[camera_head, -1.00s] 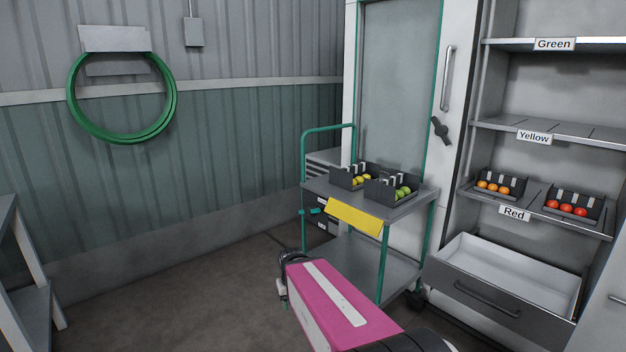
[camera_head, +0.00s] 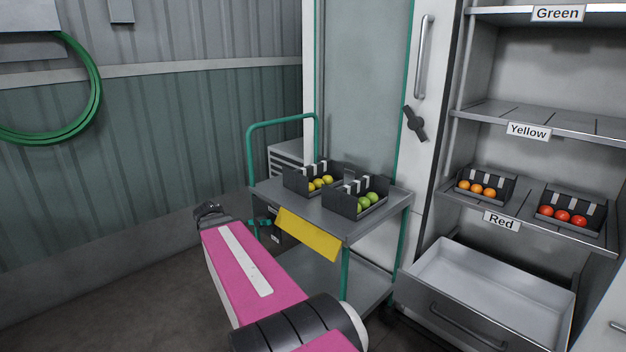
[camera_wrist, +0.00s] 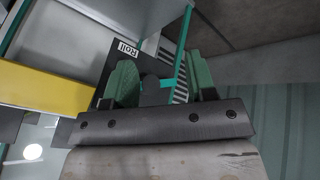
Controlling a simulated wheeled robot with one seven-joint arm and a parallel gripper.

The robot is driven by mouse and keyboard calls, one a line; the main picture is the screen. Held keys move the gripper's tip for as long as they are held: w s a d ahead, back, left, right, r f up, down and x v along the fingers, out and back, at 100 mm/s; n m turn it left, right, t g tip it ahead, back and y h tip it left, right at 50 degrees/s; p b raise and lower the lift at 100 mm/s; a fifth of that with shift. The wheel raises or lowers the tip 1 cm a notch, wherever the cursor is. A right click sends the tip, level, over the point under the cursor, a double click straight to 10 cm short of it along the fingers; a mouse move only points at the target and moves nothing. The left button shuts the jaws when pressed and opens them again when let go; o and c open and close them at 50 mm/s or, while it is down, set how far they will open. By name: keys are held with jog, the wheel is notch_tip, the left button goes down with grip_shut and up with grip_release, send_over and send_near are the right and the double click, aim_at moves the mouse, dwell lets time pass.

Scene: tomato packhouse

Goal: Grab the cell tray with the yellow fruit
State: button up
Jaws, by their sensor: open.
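The cell tray with yellow fruit (camera_head: 296,182) is a dark tray on the left of the cart's top. Its yellow fruit (camera_head: 320,184) shows at the front. A second dark tray with green fruit (camera_head: 343,204) stands just to its right. My gripper (camera_wrist: 160,82) is open and empty in the wrist view, its two green fingers apart, with part of the cart's green frame seen between and beyond them. In the head view my arm reaches toward the cart's left side, the gripper end (camera_head: 208,210) left of the cart and apart from the trays.
The cart (camera_head: 392,204) has a green handle (camera_head: 283,121) and a yellow front plate (camera_head: 308,236). A shelf labelled Red (camera_head: 513,215) holds trays of orange and red fruit; the Yellow shelf (camera_head: 560,122) is empty. An open drawer (camera_head: 470,317) juts out beside the cart. Floor at left is clear.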

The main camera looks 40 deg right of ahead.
jog(key=w+d+r+m+h, duration=0.2)
jog(key=d+r, duration=0.2)
jog(key=d, duration=0.2)
jog(key=w+d+r+m+h, duration=0.2)
jog(key=d+r+m, duration=0.1)
jog(key=d+r, duration=0.25)
jog(key=m+h, duration=0.4)
jog(key=m, duration=0.1)
send_near(297, 171)
jog(key=d, duration=0.2)
jog(key=x, duration=1)
jog(key=shift+w+f, duration=0.2)
jog(key=shift+f, duration=0.25)
grip_shut()
